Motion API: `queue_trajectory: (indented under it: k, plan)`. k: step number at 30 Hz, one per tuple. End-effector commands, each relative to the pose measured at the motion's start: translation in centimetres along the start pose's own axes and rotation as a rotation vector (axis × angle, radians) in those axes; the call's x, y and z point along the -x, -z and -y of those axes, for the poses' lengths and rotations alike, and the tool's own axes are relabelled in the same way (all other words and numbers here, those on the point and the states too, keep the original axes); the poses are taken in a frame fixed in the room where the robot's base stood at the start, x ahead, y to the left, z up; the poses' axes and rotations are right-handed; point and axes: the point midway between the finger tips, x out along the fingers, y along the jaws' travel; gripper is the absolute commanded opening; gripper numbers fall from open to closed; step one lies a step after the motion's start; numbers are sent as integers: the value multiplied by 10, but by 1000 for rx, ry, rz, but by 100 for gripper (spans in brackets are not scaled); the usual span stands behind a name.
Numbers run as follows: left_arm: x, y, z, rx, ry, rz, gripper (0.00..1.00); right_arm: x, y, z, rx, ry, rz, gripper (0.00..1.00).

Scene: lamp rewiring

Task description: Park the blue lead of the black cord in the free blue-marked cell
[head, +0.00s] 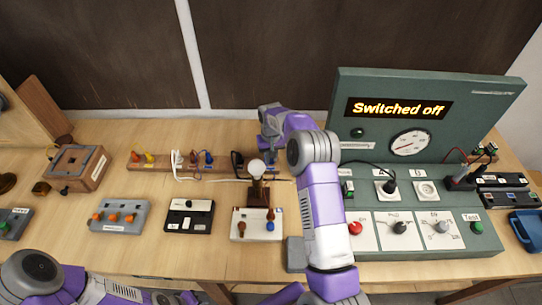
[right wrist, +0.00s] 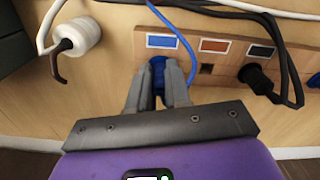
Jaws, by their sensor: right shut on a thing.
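My right gripper (right wrist: 159,82) is shut on the blue lead's plug (right wrist: 157,66). The plug is right by the blue-marked cell (right wrist: 162,42) of the wooden rack; whether it sits in the hole is hidden by the fingers. A blue wire (right wrist: 181,32) runs up from there and loops to the right. A black plug (right wrist: 256,77) sits at the black-marked cell. In the head view my right gripper (head: 270,148) is at the right part of the rack, largely hidden by its arm. My left gripper is out of frame.
A white cylindrical part with a dark hook (right wrist: 77,38) is near the rack. The lamp (head: 257,170) stands in front of the rack. The green test panel (head: 456,130) reads "Switched off". Black and white cords run close by. Small blocks (head: 119,216) stand further left.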

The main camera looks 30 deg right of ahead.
Motion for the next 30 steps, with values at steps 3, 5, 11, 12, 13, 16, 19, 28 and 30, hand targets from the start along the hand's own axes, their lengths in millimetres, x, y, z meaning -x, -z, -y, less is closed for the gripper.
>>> queue_trajectory:
  k: [3, 5, 11, 12, 13, 16, 19, 28, 30]
  plan:
    - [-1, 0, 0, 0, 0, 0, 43, -2, 0, 0, 0, 0, 0, 0]
    - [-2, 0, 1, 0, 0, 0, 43, -3, 0, 0, 0, 0, 0, 0]
    - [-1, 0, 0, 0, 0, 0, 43, -2, 0, 0, 0, 0, 0, 44]
    - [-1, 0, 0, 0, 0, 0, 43, -2, 0, 0, 0, 0, 0, 47]
    - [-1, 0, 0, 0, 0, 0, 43, -2, 0, 0, 0, 0, 0, 47]
    - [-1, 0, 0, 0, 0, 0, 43, -2, 0, 0, 0, 0, 0, 47]
    - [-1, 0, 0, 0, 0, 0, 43, -2, 0, 0, 0, 0, 0, 47]
    - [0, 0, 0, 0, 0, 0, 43, 34, 1, 0, 0, 0, -5, 47]
    - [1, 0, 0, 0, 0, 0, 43, 45, 1, 0, 0, -1, -4, 47]
